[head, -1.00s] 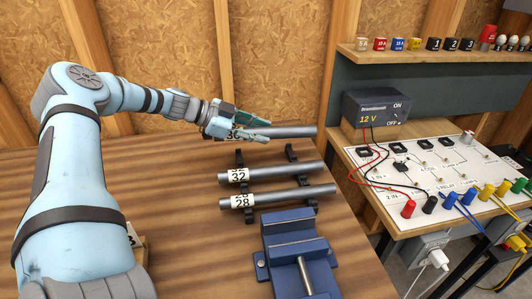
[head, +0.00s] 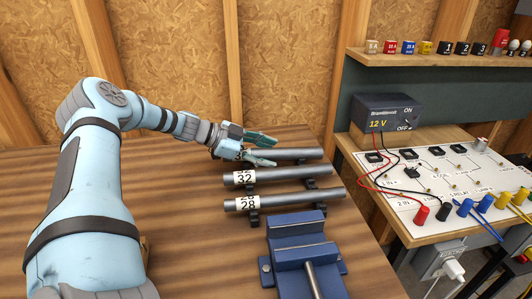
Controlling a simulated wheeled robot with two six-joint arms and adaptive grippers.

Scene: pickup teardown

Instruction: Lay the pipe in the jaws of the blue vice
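The far pipe (head: 300,154) is grey metal and lies at the far side of the rack, behind two more pipes. My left gripper (head: 262,149) is at its left end with its fingers spread, one beyond the pipe and one on the near side. It hides that pipe's left end and label. The pipe labelled 32 (head: 290,175) and the pipe labelled 28 (head: 295,200) lie nearer, roughly parallel. The blue vice (head: 293,250) stands in front of them, with no pipe in its jaws. My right gripper is not in view.
The dark rack (head: 253,217) supports the pipes and is mostly hidden. A circuit board (head: 455,180) with wires and a 12 V power unit (head: 385,115) stand on a bench at the right. Bare wooden table (head: 190,240) lies left of the vice.

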